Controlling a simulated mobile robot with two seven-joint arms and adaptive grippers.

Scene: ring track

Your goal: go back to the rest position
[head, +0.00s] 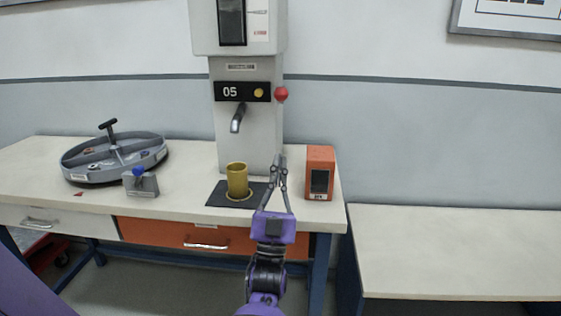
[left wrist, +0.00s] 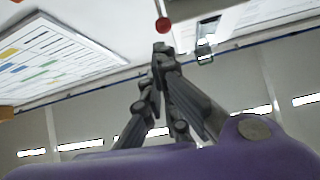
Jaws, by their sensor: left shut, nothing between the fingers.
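My left gripper (head: 279,162) reaches up over the front of the workbench in the head view. Its two dark fingers meet at the tips, with nothing between them. The same fingers (left wrist: 162,50) show in the left wrist view, with a red ball knob (left wrist: 162,24) beyond the tips. In the head view the red knob (head: 281,94) is on the right side of the grey dispenser (head: 246,130), above the fingertips. My right gripper is in neither view.
A yellow cup (head: 237,180) stands on a dark mat (head: 217,196) left of my gripper. An orange box (head: 319,158) stands close on its right. A round grey tray (head: 75,177) and a small grey block (head: 141,186) are further left. A lower pale table (head: 450,240) at right is clear.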

